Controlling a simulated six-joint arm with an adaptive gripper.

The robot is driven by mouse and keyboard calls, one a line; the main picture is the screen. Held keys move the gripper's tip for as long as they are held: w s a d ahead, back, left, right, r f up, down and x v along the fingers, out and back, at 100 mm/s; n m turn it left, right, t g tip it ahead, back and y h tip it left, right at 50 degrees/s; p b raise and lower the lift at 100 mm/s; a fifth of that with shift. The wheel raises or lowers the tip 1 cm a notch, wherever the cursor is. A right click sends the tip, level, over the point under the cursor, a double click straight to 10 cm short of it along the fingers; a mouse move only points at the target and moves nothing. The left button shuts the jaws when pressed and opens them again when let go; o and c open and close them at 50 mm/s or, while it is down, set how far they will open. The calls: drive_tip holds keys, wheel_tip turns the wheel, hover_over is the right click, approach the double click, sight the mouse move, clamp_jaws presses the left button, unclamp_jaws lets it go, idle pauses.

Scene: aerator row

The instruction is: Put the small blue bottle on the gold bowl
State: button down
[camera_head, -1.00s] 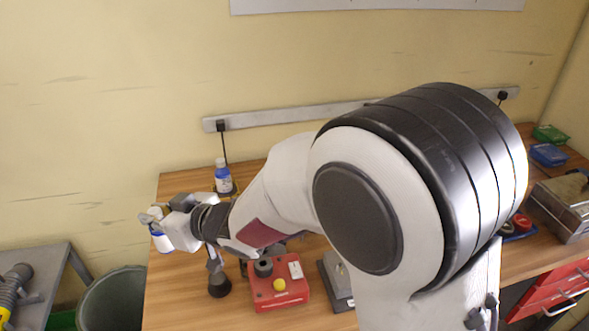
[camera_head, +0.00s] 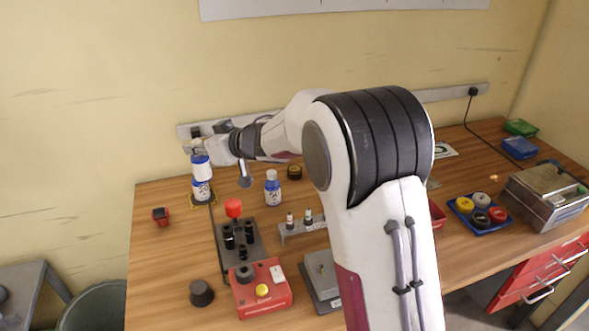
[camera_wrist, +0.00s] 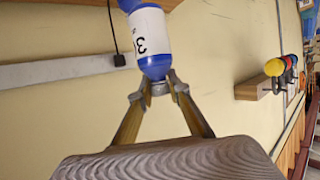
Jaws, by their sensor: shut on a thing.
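My gripper (camera_head: 199,148) is shut on a small blue bottle (camera_head: 201,167) with a white label, held off the table at the back left. In the wrist view the fingertips close on the narrow end of this bottle (camera_wrist: 150,35). In the head view, a second blue-and-white bottle (camera_head: 202,191) stands just below and behind it; its top is hidden. Under that one, a dark, gold-edged piece (camera_head: 194,205) partly shows; I cannot tell whether it is the gold bowl. A third blue bottle (camera_head: 273,190) stands to the right.
A red switch box (camera_head: 262,290), a grey block with black knobs (camera_head: 240,245) and a small rack (camera_head: 303,228) stand nearer. A wall strip (camera_head: 455,92) runs behind. The left table front is fairly clear.

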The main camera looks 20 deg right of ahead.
drive_tip(key=w+d+m+h, duration=0.1)
drive_tip(key=w+d, duration=0.2)
drive_tip(key=d, duration=0.6)
drive_tip(key=w+d+m+t+h, duration=0.1)
drive_tip(key=w+d, duration=0.2)
drive_tip(key=d, duration=0.7)
drive_tip(key=w+d+h, duration=0.1)
drive_tip(key=w+d, duration=0.3)
drive_tip(key=d, duration=0.5)
drive_tip(key=shift+d+m+t, duration=0.2)
drive_tip(key=shift+m+t, duration=0.1)
drive_tip(key=shift+m, duration=0.1)
drive_tip(key=shift+f, duration=0.2)
wheel_tip(320, 180, down, 6)
drive_tip(key=shift+f, duration=1.9)
drive_tip(key=shift+f, duration=0.15)
